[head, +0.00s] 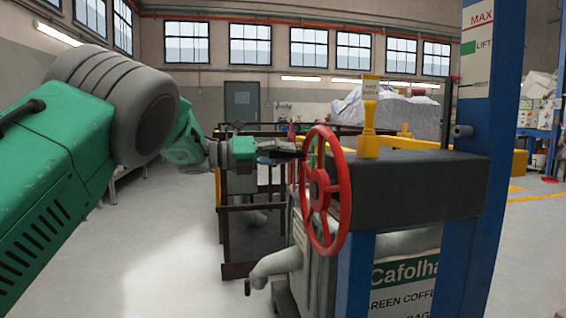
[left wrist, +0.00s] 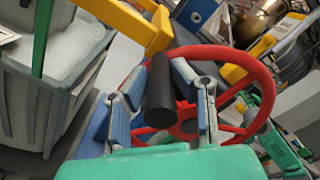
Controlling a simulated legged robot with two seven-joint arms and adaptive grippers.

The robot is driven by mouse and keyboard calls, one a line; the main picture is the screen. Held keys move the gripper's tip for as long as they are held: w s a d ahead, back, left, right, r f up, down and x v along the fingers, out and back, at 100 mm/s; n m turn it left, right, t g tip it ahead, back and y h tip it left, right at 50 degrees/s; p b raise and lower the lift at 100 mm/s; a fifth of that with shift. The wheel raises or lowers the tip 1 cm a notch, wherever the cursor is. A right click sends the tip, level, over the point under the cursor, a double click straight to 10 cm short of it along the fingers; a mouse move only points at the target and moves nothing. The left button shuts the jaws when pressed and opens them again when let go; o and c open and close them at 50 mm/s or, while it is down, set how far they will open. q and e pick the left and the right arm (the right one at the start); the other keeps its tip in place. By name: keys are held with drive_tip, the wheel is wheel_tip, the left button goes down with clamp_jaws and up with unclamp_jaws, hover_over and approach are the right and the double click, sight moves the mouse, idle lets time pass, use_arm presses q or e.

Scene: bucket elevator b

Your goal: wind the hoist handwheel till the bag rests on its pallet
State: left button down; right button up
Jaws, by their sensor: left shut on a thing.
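The red handwheel (head: 343,190) stands upright on the left side of a dark hoist housing (head: 425,185). My left gripper (head: 292,150) is at the upper part of the wheel. In the left wrist view, its fingers (left wrist: 188,105) are shut around the wheel's black handle (left wrist: 160,95), with the red rim (left wrist: 255,75) behind. A pale bag (head: 410,243) with a green "Cafolha" label is partly visible below the housing. Its base and the pallet are hidden or out of frame. My right gripper is not in view.
A blue post (head: 500,110) carries a scale marked MAX, LIFT and REST. Dark railings (head: 240,240) and a grey bin (left wrist: 45,85) are close by. Open floor (head: 170,270) lies left.

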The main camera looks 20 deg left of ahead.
use_arm(q)
drive_tip(key=shift+s+d, duration=0.15)
drive_tip(key=shift+d, duration=0.2)
drive_tip(key=c, duration=1.7)
unclamp_jaws()
drive_tip(key=o, duration=0.3)
drive_tip(key=shift+d, duration=0.1)
drive_tip(key=shift+o, duration=0.2)
drive_tip(key=shift+s+d+r, duration=0.1)
drive_tip(key=shift+d, duration=0.05)
drive_tip(key=shift+a, duration=0.3)
drive_tip(key=v, duration=1.1)
drive_tip(key=shift+s, duration=0.2)
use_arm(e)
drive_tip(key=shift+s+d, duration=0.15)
use_arm(q)
drive_tip(key=shift+a, duration=0.15)
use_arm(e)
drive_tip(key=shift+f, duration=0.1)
